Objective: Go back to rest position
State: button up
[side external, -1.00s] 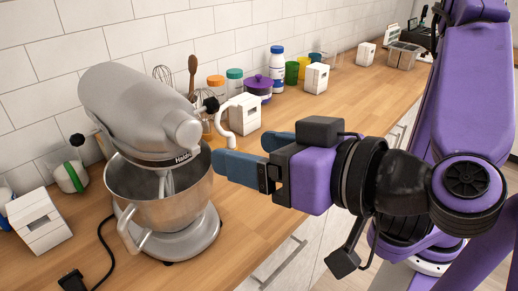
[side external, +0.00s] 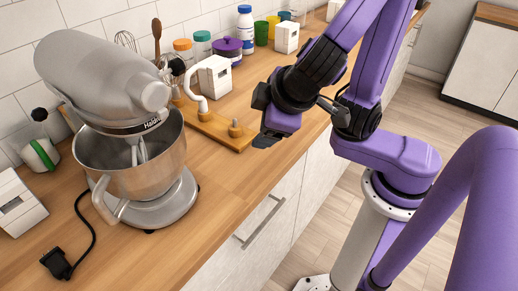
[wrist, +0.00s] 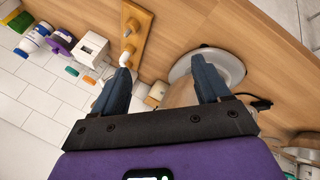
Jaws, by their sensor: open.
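My gripper (side external: 266,136) is beside the counter's front edge, to the right of a wooden board with pegs (side external: 218,130). It is turned partly away in the side external view, so its fingers show little there. In the wrist view its two blue fingers stand wide apart, with nothing between the fingertips (wrist: 160,74). My gripper touches nothing that I can see.
A silver stand mixer (side external: 105,75) with a steel bowl (side external: 135,165) stands at the left. A white hook (side external: 196,97) stands at the board, near a white box (side external: 214,77). Several jars line the wall. The floor (side external: 325,200) before the cabinets shows free room.

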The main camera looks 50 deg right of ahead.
jog(key=s+d+f+n+g+y, duration=0.2)
jog(key=s+d+f+n+g, duration=0.3)
jog(key=s+d, duration=0.4)
jog(key=shift+s+f+n+g+y, duration=0.25)
jog(key=shift+n+g+y, duration=0.15)
jog(key=shift+g, duration=0.3)
